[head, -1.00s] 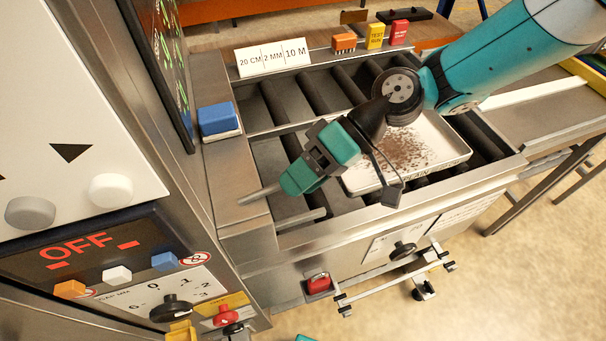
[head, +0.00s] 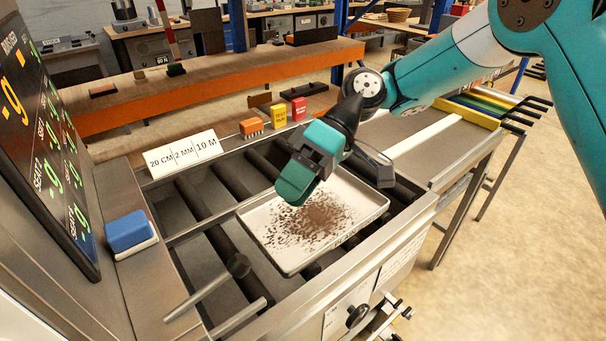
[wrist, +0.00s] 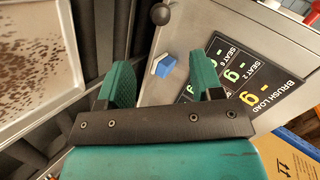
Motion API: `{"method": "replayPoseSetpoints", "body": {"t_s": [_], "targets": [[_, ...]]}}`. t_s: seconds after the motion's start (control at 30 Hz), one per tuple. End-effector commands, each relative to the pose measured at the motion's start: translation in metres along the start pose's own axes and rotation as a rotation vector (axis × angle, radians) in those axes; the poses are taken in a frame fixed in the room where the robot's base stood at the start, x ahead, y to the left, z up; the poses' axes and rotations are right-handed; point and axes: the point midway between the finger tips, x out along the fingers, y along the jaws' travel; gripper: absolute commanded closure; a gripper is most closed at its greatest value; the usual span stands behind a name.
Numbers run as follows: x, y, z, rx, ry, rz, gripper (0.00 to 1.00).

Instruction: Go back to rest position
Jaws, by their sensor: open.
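My gripper (head: 296,182) hangs over the roller bed, above the back part of the white tray (head: 286,268) in the head view. In the wrist view my gripper (wrist: 163,84) shows two green fingers spread apart with nothing between them. The tray holds a patch of brown specks (head: 312,218) and lies on the dark rollers. The tray also shows at the left of the wrist view (wrist: 76,62), apart from the fingers. My teal arm reaches in from the upper right.
A blue block (head: 127,232) sits on the metal ledge at left, beside the display panel (head: 50,150). A white sign (head: 182,154) and orange, yellow and red blocks (head: 279,115) line the back edge. A side table (head: 425,140) adjoins at right.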

Motion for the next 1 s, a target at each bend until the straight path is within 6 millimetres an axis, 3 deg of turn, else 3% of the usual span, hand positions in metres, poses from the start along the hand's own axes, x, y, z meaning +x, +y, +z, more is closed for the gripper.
{"method": "replayPoseSetpoints", "body": {"t_s": [0.2, 0.7, 0.87, 1.0], "targets": [[-0.021, 0.0, 0.0, 0.001, 0.0, 0.0, 0.4], [-0.023, -0.002, 0.0, 0.003, 0.001, 0.005, 0.4], [-0.031, -0.023, 0.003, 0.042, 0.022, 0.087, 0.4], [-0.041, -0.056, 0.021, 0.122, 0.061, 0.239, 0.4]]}}
